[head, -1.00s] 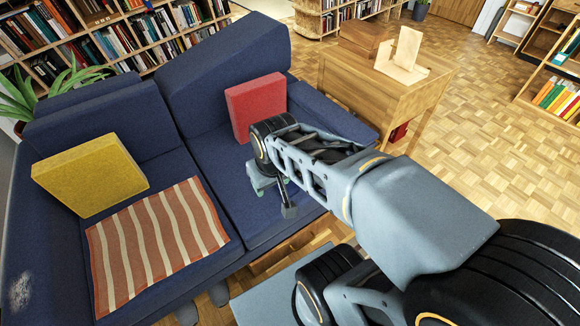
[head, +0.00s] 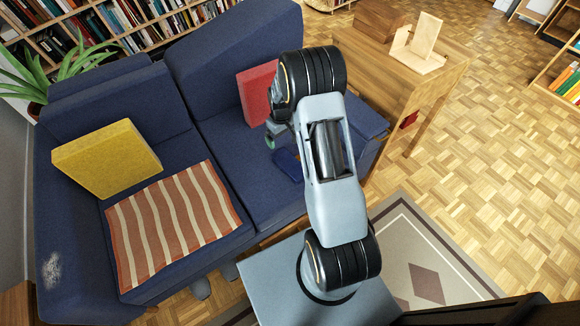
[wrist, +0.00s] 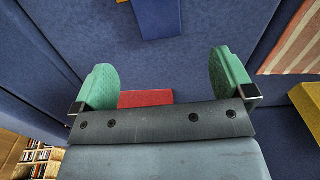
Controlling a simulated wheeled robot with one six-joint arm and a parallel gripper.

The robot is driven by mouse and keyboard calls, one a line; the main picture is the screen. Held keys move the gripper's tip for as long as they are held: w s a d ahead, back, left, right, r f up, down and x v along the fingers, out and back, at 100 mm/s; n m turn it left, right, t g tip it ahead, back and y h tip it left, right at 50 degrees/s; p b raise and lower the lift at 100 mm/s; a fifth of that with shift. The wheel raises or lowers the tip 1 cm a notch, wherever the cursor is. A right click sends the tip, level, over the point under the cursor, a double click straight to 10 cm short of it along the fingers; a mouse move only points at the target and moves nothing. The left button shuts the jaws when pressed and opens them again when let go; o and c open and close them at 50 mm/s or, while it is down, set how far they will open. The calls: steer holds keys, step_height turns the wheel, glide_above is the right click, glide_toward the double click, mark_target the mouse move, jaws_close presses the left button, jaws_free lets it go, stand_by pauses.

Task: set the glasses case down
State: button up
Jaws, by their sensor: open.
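The glasses case (head: 288,165) is a small dark blue block lying on the right seat of the blue sofa (head: 225,150). In the wrist view the case (wrist: 156,18) lies at the top edge, partly cut off, apart from the fingers. My gripper (wrist: 165,75) is open and empty, its two green pads wide apart. In the head view my gripper (head: 271,136) is mostly hidden behind my arm, just beyond the case and near the red cushion (head: 256,92).
A yellow cushion (head: 105,160) and a striped blanket (head: 170,225) occupy the sofa's left seat. A wooden side table (head: 400,75) with a box (head: 382,20) and a wooden stand (head: 420,48) stands at the right. Part of the right seat is bare.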

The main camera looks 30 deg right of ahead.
mark_target(284, 157)
steer(key=f+b, duration=0.2)
steer(key=f, duration=1.1)
steer(key=shift+d+f+b, duration=0.2)
steer(key=shift+b, duration=0.15)
steer(key=shift+c, duration=0.4)
steer(key=c, duration=1.1)
steer(key=shift+r, duration=0.1)
